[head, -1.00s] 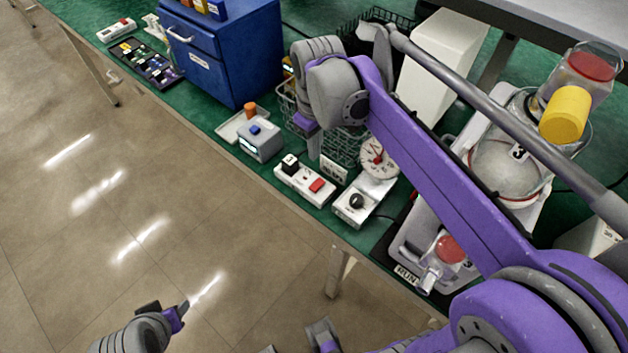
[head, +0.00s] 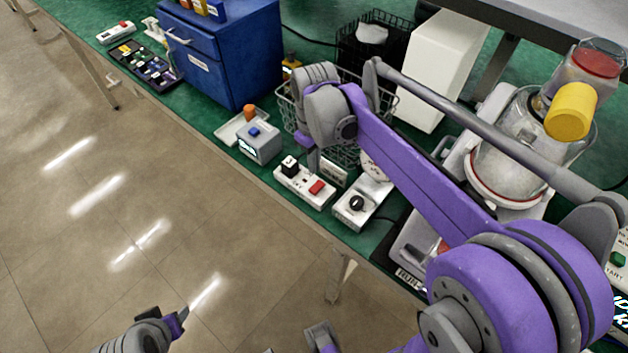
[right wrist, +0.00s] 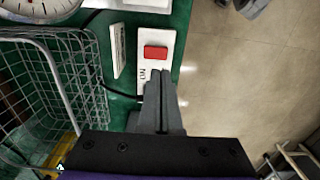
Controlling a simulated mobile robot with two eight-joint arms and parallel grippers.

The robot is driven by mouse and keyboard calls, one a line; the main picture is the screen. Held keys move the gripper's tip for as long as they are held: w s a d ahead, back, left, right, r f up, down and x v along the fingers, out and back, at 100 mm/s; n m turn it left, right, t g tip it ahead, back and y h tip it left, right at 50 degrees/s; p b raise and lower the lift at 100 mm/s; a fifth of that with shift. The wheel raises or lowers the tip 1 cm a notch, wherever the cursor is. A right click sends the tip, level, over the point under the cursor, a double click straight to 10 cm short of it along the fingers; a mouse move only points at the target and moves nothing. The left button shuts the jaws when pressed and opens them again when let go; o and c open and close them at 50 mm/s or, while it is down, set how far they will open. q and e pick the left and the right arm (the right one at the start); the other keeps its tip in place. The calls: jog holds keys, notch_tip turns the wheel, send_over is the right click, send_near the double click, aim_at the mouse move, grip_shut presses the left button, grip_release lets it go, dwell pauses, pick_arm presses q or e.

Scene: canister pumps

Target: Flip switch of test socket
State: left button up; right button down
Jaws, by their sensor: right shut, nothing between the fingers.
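The test socket is a white strip (head: 291,179) at the table's front edge, with a black plug and a red rocker switch (head: 317,187). In the right wrist view the red switch (right wrist: 155,52) lies just beyond my fingertips on the white strip (right wrist: 168,38). My right gripper (right wrist: 160,72) is shut and empty, its tips pointing at the strip just short of the switch; contact cannot be told. In the head view my right gripper (head: 312,160) hangs above and behind the strip. My left gripper (head: 166,316) is over the floor, away from the table; its jaw state is unclear.
A grey box with a blue button (head: 259,143) stands left of the strip, a white box with a black knob (head: 357,203) right of it. A wire basket (head: 290,105) is close behind. A blue cabinet (head: 245,60) stands further left.

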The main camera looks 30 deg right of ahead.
aim_at(314, 188)
notch_tip(314, 188, down, 8)
jog(key=shift+r+b, duration=0.25)
jog(key=shift+b, duration=0.05)
